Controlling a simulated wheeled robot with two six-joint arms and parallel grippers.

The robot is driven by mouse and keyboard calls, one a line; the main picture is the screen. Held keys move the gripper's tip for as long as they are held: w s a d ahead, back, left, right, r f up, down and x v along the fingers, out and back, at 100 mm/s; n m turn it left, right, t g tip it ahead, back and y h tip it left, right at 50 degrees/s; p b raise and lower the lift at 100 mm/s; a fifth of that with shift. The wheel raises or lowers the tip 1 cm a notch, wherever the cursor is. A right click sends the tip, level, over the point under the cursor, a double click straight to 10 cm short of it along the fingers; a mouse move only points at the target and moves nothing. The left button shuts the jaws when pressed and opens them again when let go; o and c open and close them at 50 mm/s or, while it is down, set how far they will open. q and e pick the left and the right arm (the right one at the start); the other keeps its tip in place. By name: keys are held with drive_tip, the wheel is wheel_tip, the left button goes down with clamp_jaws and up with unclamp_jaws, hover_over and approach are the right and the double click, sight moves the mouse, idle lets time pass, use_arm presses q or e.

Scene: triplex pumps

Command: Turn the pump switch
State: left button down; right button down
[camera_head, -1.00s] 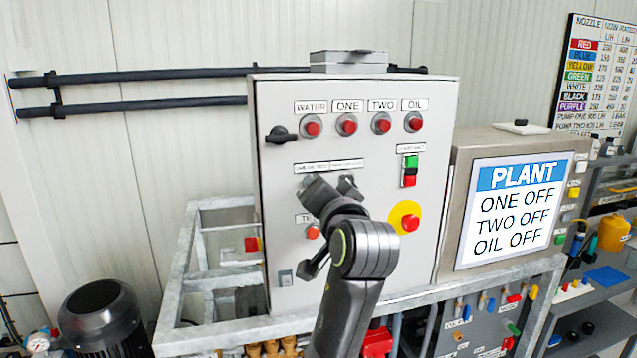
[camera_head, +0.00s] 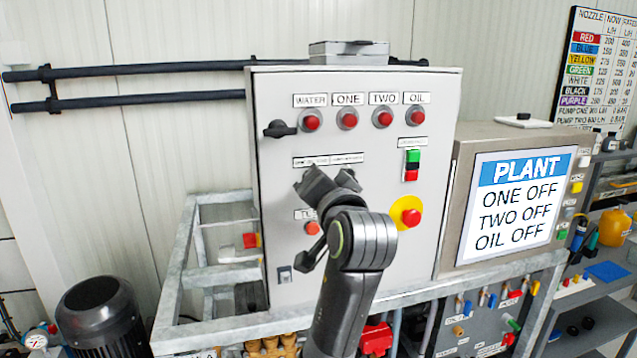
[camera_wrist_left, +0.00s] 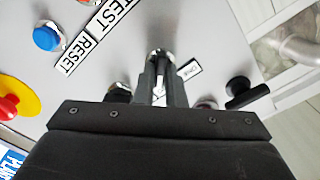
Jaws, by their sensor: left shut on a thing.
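The grey control cabinet (camera_head: 275,220) has a row of red lamps under labels WATER, ONE, TWO and OIL. Below a long label strip (camera_head: 328,161) are two small selector switches. The right one (camera_head: 347,180) shows beside my gripper; the left one is mostly hidden by it. My left gripper (camera_head: 314,184) is at the left switch. In the left wrist view my left gripper (camera_wrist_left: 160,88) is shut on a switch with a round metal collar (camera_wrist_left: 160,56). The screen (camera_head: 518,208) reads PLANT, ONE OFF, TWO OFF, OIL OFF. My right gripper is not in view.
A black rotary handle (camera_head: 279,129) sticks out at the upper left of the cabinet. A red emergency stop (camera_head: 409,217) on a yellow disc and a green-and-red button pair (camera_head: 412,165) are to the right. A metal frame (camera_head: 180,268) stands around the cabinet's base.

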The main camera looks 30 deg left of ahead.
use_arm(q)
drive_tip(key=shift+s+a+n, duration=0.1)
drive_tip(key=shift+a+n, duration=0.05)
drive_tip(key=shift+n, duration=4.25)
drive_tip(key=shift+s+a+n, duration=0.1)
drive_tip(key=shift+n, duration=4.3)
drive_tip(key=c, duration=1.5)
unclamp_jaws()
drive_tip(key=shift+d+f, duration=0.1)
